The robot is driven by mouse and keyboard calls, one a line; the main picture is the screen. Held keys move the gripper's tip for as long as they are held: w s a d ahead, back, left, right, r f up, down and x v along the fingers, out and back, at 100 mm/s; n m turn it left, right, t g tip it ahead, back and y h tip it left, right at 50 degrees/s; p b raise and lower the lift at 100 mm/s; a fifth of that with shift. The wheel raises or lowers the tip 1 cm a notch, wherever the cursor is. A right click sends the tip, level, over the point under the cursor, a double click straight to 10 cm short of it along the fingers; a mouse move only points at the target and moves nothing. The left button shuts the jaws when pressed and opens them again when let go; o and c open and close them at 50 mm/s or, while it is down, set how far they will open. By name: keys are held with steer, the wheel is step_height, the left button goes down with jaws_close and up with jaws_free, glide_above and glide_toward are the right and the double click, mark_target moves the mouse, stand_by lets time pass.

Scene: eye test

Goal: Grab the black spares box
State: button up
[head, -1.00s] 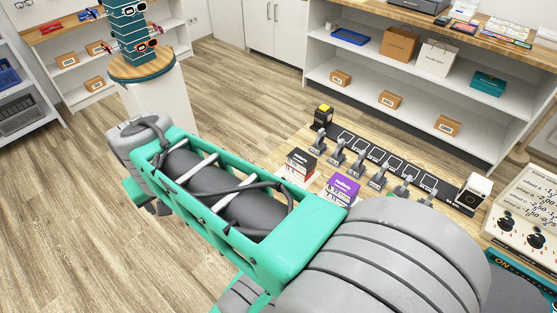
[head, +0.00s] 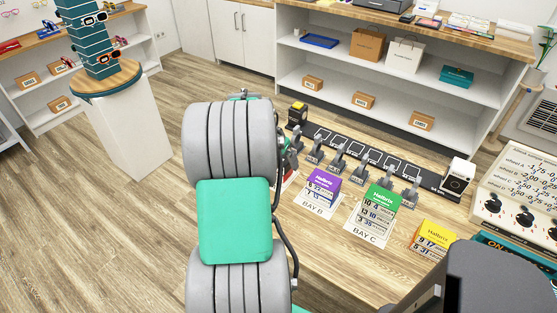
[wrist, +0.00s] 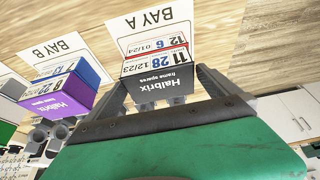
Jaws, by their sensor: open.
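The black spares box (wrist: 166,88), printed "Halbrix frame spares" with a white number panel, stands at the BAY A card (wrist: 142,22) in the wrist view. My gripper (wrist: 163,80) is open, with one finger on each side of this box. I cannot tell whether the fingers touch it. In the head view my arm hides the gripper and nearly all of the black box.
The purple box (head: 324,186) at BAY B stands close beside it, then a green box (head: 382,200) at BAY C and a yellow box (head: 433,237). A black strip (head: 345,145) with several grey upright parts runs behind them. A teal-banded display pedestal (head: 125,125) stands left.

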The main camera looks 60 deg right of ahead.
steer(key=shift+d+f, duration=0.1)
steer(key=shift+f, duration=0.1)
steer(key=shift+c, duration=0.2)
steer(key=shift+r, duration=0.1)
steer(key=c, duration=1.3)
steer(key=shift+c, duration=0.2)
